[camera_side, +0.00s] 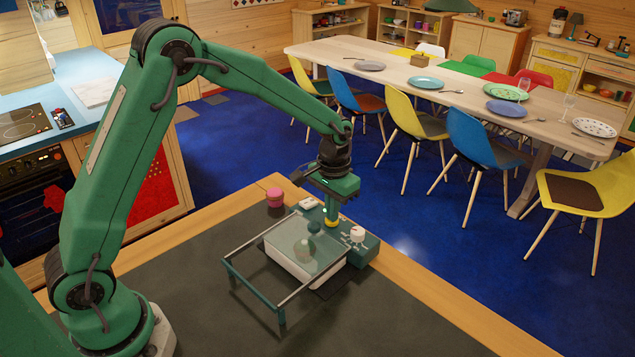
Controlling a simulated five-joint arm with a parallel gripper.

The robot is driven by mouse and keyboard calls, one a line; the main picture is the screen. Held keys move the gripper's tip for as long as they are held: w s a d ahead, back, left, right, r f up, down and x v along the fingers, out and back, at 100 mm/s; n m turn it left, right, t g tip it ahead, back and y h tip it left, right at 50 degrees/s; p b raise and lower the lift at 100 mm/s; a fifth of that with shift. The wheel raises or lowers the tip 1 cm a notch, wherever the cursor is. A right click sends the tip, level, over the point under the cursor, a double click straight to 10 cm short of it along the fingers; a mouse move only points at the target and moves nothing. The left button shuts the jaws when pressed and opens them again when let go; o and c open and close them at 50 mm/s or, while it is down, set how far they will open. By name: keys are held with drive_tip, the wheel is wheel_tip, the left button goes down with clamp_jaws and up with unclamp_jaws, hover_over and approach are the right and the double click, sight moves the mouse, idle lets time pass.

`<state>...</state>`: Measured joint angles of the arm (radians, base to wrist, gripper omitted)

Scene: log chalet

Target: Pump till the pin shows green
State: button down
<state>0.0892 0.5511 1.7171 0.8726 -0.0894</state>
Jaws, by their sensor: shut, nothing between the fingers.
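A green device (364,248) sits near the far edge of the dark mat. A white knob (357,234) stands on its right part, and a small white piece (308,203) is at its back left. A yellow part (331,222) shows on the device directly below my gripper (330,209). My gripper points down, shut and empty, and its tips are at or just above the yellow part; I cannot tell if they touch. A white box (290,263) lies in front, under a clear plate (303,240). I cannot make out a pin or its colour.
A metal-railed frame (247,289) on legs surrounds the clear plate. A pink round container (275,197) stands at the mat's back left. The dark mat (350,325) is clear in front and to the right. The dining table (395,62) and chairs are far behind.

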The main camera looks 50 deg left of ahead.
wheel_tip(320, 180, up, 14)
drive_tip(key=shift+f, duration=0.2)
idle(0.4)
idle(0.8)
drive_tip(key=s+a+r+t, duration=0.3)
drive_tip(key=s+r, duration=0.4)
drive_tip(key=s, duration=0.5)
drive_tip(key=s+a+f+t, duration=0.1)
drive_tip(key=s+f+t, duration=0.1)
drive_tip(key=s, duration=1.1)
drive_tip(key=shift+s+a+f+t, duration=0.15)
drive_tip(key=shift+s+f+t, duration=0.05)
drive_tip(key=shift+s+t, duration=0.1)
